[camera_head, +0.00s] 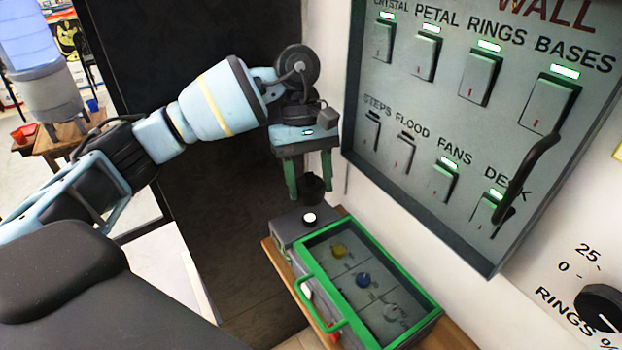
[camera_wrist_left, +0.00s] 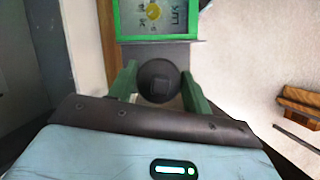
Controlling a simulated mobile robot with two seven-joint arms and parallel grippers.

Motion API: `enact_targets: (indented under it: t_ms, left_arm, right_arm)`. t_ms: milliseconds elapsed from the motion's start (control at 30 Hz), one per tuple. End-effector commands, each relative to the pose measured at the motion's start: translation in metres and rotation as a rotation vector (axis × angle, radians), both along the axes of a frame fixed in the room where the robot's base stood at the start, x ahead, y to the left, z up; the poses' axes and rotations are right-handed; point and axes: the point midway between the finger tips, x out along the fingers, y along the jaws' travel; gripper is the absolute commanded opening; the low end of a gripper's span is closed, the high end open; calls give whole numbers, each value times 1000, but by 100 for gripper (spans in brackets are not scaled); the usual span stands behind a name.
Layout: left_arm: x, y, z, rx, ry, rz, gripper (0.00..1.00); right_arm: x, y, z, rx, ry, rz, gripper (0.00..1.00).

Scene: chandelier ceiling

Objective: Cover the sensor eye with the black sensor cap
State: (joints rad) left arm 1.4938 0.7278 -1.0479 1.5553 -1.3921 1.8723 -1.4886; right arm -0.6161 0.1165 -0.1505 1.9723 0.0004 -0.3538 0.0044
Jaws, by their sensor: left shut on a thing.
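My left gripper (camera_head: 310,188) points down above the grey end of a green-framed box, its green fingers shut on the black sensor cap (camera_head: 313,185). In the left wrist view the round cap (camera_wrist_left: 158,80) sits between the two fingers. The sensor eye (camera_head: 310,218), a small white dome on the box's grey end, shows uncovered just below the cap. There seems to be a small gap between them. In the left wrist view the eye is hidden behind the cap. My right gripper is in neither view.
The box has a green-framed clear lid (camera_head: 413,266) over coloured knobs and a green handle (camera_head: 330,322); it stands on a wooden surface (camera_head: 273,254). A grey switch panel (camera_head: 440,130) on the wall is close to the right of the gripper. A dial (camera_head: 600,305) is at lower right.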

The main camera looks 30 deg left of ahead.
Motion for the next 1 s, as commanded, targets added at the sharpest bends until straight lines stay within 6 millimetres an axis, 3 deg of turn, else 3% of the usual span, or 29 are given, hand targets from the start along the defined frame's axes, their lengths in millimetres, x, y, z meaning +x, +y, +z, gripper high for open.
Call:
enact_targets:
  t_ms: [367, 1000]
  left_arm:
    - [0, 0, -6, 0, 1, 0, 28]
    - [0, 0, -57, 0, 0, -1, 28]
  right_arm:
    - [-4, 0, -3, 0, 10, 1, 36]
    - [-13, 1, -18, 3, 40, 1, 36]
